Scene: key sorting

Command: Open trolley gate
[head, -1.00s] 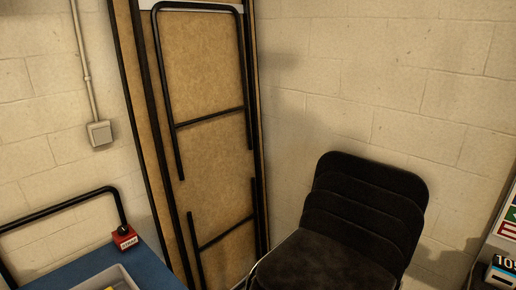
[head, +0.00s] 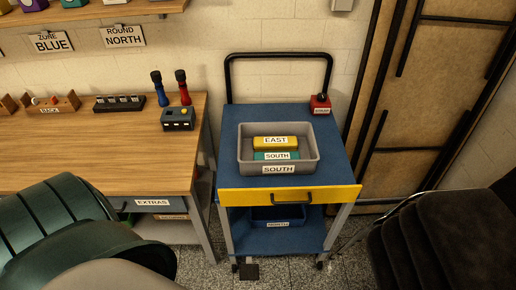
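The trolley (head: 235,125) is blue with a black push handle at its back. Its gate (head: 315,195) is a yellow panel across the front edge, upright, with a black handle (head: 291,199) in the middle. A grey bin (head: 243,150) labelled SOUTH stands on the top deck and holds a yellow item (head: 268,144) labelled EAST and a green item (head: 262,156) labelled SOUTH. A small red block (head: 320,106) with a black knob sits at the back right corner. Neither of my grippers shows; a dark green part at lower left seems to be mine.
A wooden workbench (head: 80,150) stands left of the trolley, with two torches (head: 161,90) and small racks on it. A blue bin (head: 262,214) sits on the trolley's lower shelf. Black chairs (head: 430,240) stand at right, and folded tables (head: 420,100) lean behind. Speckled floor shows before the trolley.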

